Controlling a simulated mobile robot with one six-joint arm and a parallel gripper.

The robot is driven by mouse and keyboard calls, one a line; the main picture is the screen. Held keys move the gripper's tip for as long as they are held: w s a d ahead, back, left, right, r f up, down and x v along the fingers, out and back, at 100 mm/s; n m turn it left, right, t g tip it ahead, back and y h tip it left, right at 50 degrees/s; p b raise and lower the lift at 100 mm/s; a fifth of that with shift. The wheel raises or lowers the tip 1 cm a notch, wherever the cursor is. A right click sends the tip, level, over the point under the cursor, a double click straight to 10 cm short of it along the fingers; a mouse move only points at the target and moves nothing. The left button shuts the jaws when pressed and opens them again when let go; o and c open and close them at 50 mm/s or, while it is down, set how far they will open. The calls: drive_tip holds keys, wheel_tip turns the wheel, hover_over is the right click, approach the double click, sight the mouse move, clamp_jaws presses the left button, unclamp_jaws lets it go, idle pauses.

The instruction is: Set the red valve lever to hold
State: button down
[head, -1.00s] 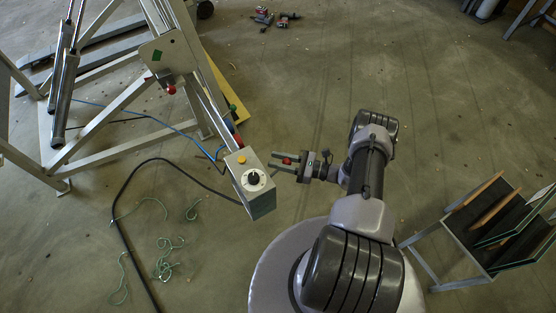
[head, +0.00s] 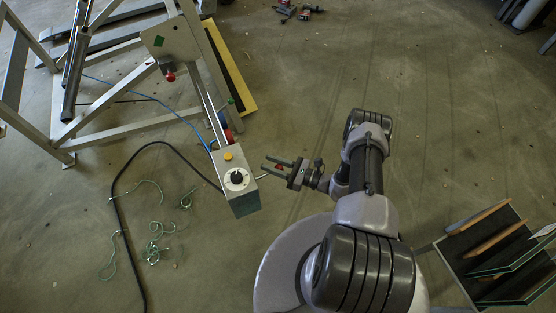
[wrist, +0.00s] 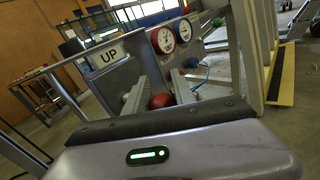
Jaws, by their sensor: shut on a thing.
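The red valve lever's ball knob (head: 279,166) sits between the fingers of my gripper (head: 266,162), beside the right side of the grey control box (head: 243,204). A thin grey rod (head: 262,177) runs from the box toward the gripper. My gripper is shut on the lever's red knob. In the wrist view the red knob (wrist: 160,101) shows between the two grey fingers, just beyond my gripper's dark front edge. The lever's base is hidden, and I see no legible hold mark.
The box top carries a black dial (head: 237,178) and a yellow button (head: 228,156). The wrist view shows an UP sign (wrist: 107,57) and two round gauges (wrist: 163,40). The steel frame (head: 120,118) stands left, a glass rack (head: 490,240) right. A black cable (head: 117,205) lies on the floor.

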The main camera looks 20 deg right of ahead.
drive_tip(key=shift+f+b, duration=0.4)
drive_tip(key=shift+f, duration=0.15)
drive_tip(key=c, duration=1.1)
unclamp_jaws()
drive_tip(key=shift+o, duration=0.2)
drive_tip(key=p+v, duration=0.2)
drive_tip(key=v, duration=1.5)
drive_tip(key=shift+s, duration=0.25)
drive_tip(key=shift+d+r, duration=0.1)
drive_tip(key=shift+d, duration=0.05)
